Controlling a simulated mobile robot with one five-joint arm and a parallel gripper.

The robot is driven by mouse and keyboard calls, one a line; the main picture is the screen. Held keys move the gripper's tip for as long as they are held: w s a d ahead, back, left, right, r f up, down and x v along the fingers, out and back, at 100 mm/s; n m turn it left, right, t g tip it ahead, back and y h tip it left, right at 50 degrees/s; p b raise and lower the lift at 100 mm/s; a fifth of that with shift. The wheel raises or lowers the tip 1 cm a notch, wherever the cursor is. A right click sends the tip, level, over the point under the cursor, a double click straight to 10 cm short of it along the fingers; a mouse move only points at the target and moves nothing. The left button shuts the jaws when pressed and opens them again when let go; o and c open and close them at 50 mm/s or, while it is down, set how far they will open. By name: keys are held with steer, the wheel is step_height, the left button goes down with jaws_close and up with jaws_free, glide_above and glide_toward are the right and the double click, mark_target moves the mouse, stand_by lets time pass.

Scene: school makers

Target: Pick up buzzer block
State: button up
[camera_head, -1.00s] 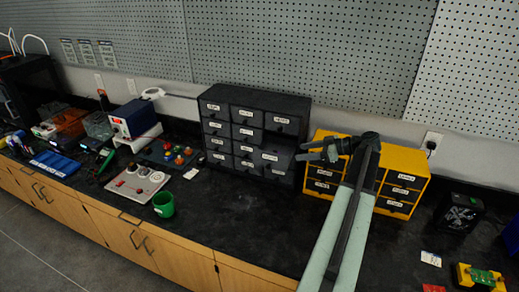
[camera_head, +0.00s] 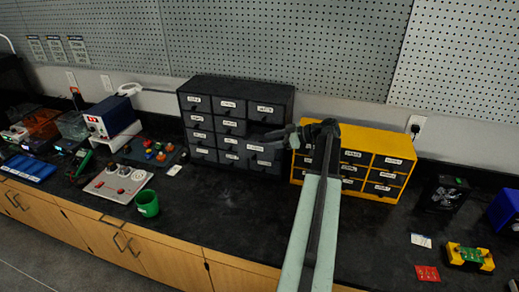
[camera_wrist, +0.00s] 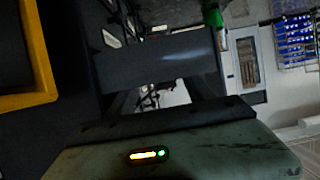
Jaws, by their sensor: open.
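My gripper (camera_head: 270,137) is open and empty, pointing left in front of the black drawer cabinet (camera_head: 186,98). Several small coloured blocks (camera_head: 160,155) stand on a dark mat (camera_head: 130,150) left of that cabinet, well away from my gripper. I cannot tell which thing is the buzzer block; no readable label marks it. In the wrist view, dark parts of my own arm fill the middle and no block can be made out.
A yellow drawer cabinet (camera_head: 372,139) stands behind my arm. A black box (camera_head: 444,194) and a yellow-green module (camera_head: 469,257) are at right. The middle counter is clear.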

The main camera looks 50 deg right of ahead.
steer(key=b+x, duration=0.1)
steer(key=x, duration=0.3)
steer(key=shift+f, duration=0.1)
steer(key=shift+s, duration=0.1)
jaws_close()
step_height(320, 180, up, 18)
steer(key=p, duration=1.8)
